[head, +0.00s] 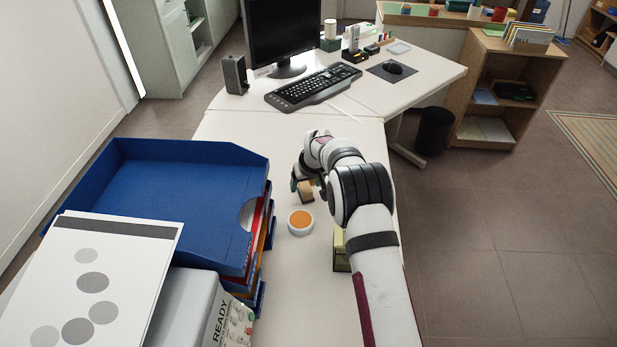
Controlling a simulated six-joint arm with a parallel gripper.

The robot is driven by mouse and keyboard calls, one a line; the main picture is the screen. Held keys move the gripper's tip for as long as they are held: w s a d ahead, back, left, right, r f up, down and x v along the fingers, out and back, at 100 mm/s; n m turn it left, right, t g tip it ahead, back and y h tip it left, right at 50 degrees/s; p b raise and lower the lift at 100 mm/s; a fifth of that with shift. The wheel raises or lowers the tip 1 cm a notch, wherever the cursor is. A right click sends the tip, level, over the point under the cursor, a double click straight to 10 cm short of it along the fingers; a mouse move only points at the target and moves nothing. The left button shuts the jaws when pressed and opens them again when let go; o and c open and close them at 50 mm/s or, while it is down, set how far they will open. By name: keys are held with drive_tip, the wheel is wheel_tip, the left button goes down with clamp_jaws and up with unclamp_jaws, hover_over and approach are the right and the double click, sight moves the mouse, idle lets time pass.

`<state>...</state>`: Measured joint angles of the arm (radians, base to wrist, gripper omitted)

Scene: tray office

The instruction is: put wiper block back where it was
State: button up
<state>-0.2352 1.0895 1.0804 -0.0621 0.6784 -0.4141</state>
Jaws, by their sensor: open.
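My gripper (299,184) is over the white desk, just left of my arm's wrist, and points down. It is small in view and partly hidden by my wrist. A small tan and dark block (306,192), which looks like the wiper block, is right at the fingertips. I cannot tell whether it stands on the desk or touches the fingers. A round white tub with an orange top (300,222) stands on the desk just in front of the block.
Stacked blue trays (180,190) and a printer (190,305) fill the left front. A yellowish box (341,250) is partly hidden behind my arm. A keyboard (312,87), monitor and speaker (235,74) stand at the back. The desk between block and keyboard is clear.

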drive_tip(key=s+d+r+m+g, duration=0.1)
drive_tip(key=s+d+r, duration=0.2)
drive_tip(key=s+r, duration=0.35)
drive_tip(key=s+d+r+m, duration=0.15)
drive_tip(key=s+r, duration=0.25)
drive_tip(key=r, duration=0.5)
drive_tip(key=s+d+r+m+g, duration=0.1)
drive_tip(key=s+d+r+m, duration=0.15)
drive_tip(key=s, duration=0.55)
drive_tip(key=s+d+r+m+g, duration=0.1)
drive_tip(key=s+d+r, duration=0.2)
drive_tip(key=s, duration=0.5)
drive_tip(key=s+d+f+m+g, duration=0.1)
drive_tip(key=s+m, duration=0.3)
drive_tip(key=s, duration=1.6)
drive_tip(key=shift+d+f, duration=0.6)
drive_tip(key=shift+f, duration=0.05)
